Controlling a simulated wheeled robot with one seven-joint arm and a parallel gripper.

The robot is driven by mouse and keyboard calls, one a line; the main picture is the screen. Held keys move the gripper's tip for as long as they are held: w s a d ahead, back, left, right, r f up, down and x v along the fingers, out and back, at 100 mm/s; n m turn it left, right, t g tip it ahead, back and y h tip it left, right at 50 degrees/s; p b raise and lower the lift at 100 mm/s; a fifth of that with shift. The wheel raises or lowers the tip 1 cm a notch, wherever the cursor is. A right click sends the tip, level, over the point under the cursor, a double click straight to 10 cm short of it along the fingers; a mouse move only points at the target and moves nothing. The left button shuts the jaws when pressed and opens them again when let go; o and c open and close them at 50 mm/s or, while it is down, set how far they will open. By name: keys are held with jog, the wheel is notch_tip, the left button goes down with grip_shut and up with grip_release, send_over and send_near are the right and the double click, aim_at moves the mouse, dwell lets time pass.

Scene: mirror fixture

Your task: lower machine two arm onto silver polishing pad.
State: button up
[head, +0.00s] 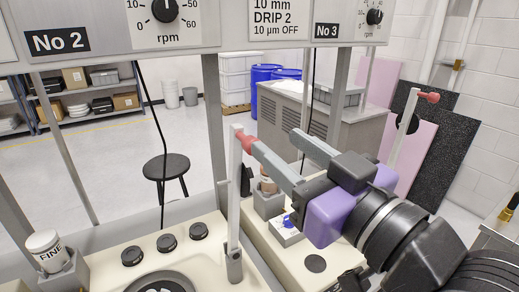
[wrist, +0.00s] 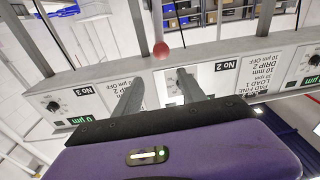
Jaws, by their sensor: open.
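The machine two arm (head: 234,200) is a pale grey lever standing upright from the cream deck (head: 110,235) below the "No 2" label (head: 58,41). Its red knob (head: 247,140) points towards my gripper (head: 275,141). My gripper is open, its two grey fingers reaching towards the knob. In the wrist view, the red knob (wrist: 162,50) shows just beyond and between the tips of my gripper (wrist: 158,78); I see no contact. A round grey disc (head: 160,283) in the machine two deck is cut off by the bottom edge; I cannot tell its pad colour.
Dark knobs (head: 167,243) sit on the deck. A jar marked "FINE" (head: 43,248) stands at left. Machine three's upright arm (head: 404,128) with red knob (head: 429,97) is behind my arm. Grey frame posts (head: 213,115) rise nearby. A black stool (head: 166,167) stands beyond.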

jog(key=shift+g, duration=0.5)
jog(key=shift+w+a+f+p, duration=0.25)
jog(key=shift+w+a+f, duration=0.15)
jog(key=shift+w+a, duration=0.5)
jog(key=shift+w+a+f+p, duration=0.3)
jog(key=shift+w+a+f, duration=0.1)
jog(key=shift+w+a, duration=0.55)
jog(key=shift+w+a+f+p, duration=0.25)
jog(key=shift+w+a+f, duration=0.15)
jog(key=shift+w+a, duration=0.5)
jog(key=shift+w+d, duration=0.15)
grip_shut()
